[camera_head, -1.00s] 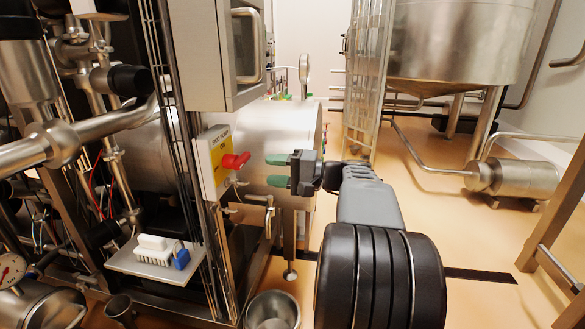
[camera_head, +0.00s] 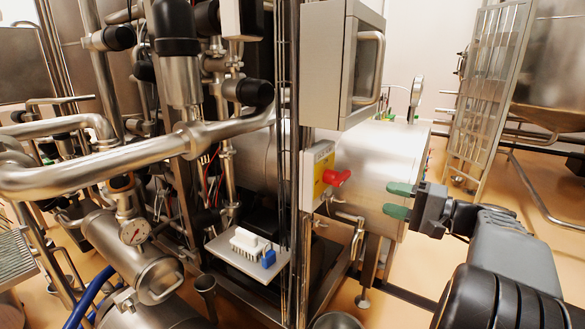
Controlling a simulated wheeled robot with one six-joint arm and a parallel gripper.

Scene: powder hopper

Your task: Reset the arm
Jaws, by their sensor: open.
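My gripper (camera_head: 399,201) is at the right of the head view, at the end of my grey and black arm. Its two green-tipped fingers point left and stand apart, with a gap between them and nothing held. Behind the fingers is the shiny steel cylinder (camera_head: 375,160). The red knob (camera_head: 337,178) on its yellow and white panel (camera_head: 318,172) is to the left of the fingers, apart from them.
A small shelf (camera_head: 236,258) holds a white brush (camera_head: 249,242) and a blue item (camera_head: 269,258). A grey cabinet (camera_head: 328,70) is above the knob. Steel pipes and a gauge (camera_head: 134,232) crowd the left. A metal bucket (camera_head: 338,322) is at the bottom edge.

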